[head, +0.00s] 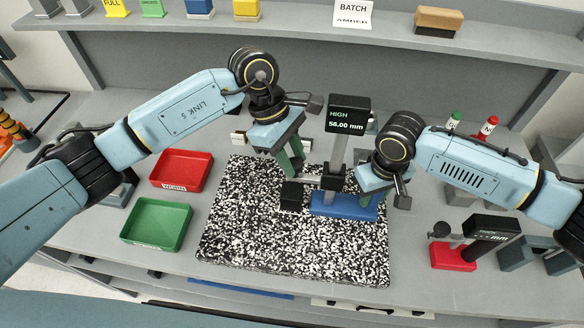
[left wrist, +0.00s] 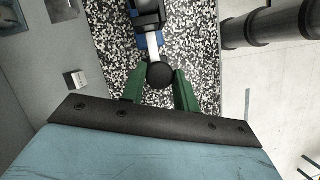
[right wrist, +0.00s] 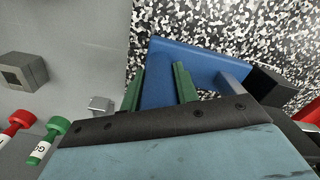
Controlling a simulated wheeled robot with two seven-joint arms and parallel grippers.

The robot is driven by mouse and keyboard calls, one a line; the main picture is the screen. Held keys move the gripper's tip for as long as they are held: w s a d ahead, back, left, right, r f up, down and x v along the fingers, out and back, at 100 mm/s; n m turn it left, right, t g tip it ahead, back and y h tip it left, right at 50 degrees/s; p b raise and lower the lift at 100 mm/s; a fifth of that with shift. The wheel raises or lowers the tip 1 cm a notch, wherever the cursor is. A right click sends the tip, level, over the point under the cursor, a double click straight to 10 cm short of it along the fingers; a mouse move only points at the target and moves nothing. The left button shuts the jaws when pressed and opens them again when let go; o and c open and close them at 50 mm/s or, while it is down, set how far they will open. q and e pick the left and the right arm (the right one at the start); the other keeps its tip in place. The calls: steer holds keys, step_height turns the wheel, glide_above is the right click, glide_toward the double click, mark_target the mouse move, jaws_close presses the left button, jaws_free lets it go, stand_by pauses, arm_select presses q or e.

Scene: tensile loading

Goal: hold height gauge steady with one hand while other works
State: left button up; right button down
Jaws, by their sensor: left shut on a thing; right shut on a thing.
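The height gauge stands upright on the speckled mat, with a blue base (head: 343,206), a grey column and a black display (head: 348,115) reading HIGH 56.00 mm. A grey bar reaches left from its slider to a dark piece (head: 291,196). My left gripper (head: 293,168) is by that bar; its green fingers close on a dark, rounded piece (left wrist: 160,75) at the bar's end in the left wrist view. My right gripper (head: 374,194) is at the base's right end, its fingertips mostly hidden in the head view. In the right wrist view its green fingers (right wrist: 158,72) straddle the blue base.
Red (head: 182,170) and green (head: 157,224) trays sit left of the mat (head: 270,250). A red-based gauge (head: 453,256) stands at the right. Red- and green-capped bottles stand behind my right arm. A shelf runs along the back. The mat's front is clear.

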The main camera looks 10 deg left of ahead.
arm_select(q)
step_height(320, 180, up, 5)
steer(key=shift+r, duration=0.15)
steer(key=o, duration=0.9)
steer(key=shift+c, duration=0.2)
steer(key=v, duration=1.2)
